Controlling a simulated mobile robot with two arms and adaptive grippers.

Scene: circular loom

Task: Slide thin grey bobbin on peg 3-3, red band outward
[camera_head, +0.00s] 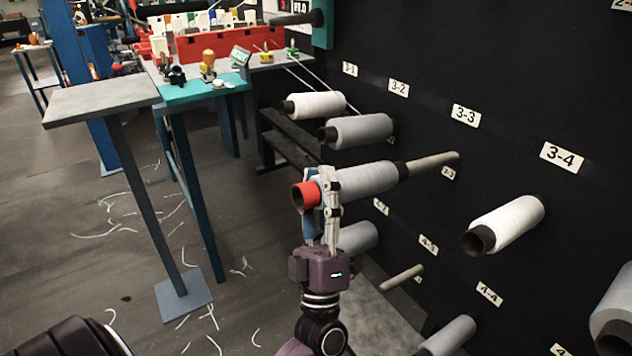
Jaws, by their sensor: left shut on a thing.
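A thin grey bobbin (366,182) lies nearly level in the head view, with its red band (305,195) at the near left end, facing away from the wall. My left gripper (321,196) is shut on it just behind the red band. Peg 3-3 (433,163) is a pale rod standing out from the black wall under the label 3-3 (466,115). The bobbin's dark far end meets the peg's visible outer part, roughly in line with it. I cannot tell whether the peg's tip is inside the core or hidden behind it. My right gripper is not in view.
A white bobbin (314,105) and a grey bobbin (361,130) sit on the pegs to the left. Another white bobbin (506,222) is on the right under label 3-4. Below are a grey bobbin (358,238) and a bare peg (402,278). A grey-topped stand (101,99) is at left.

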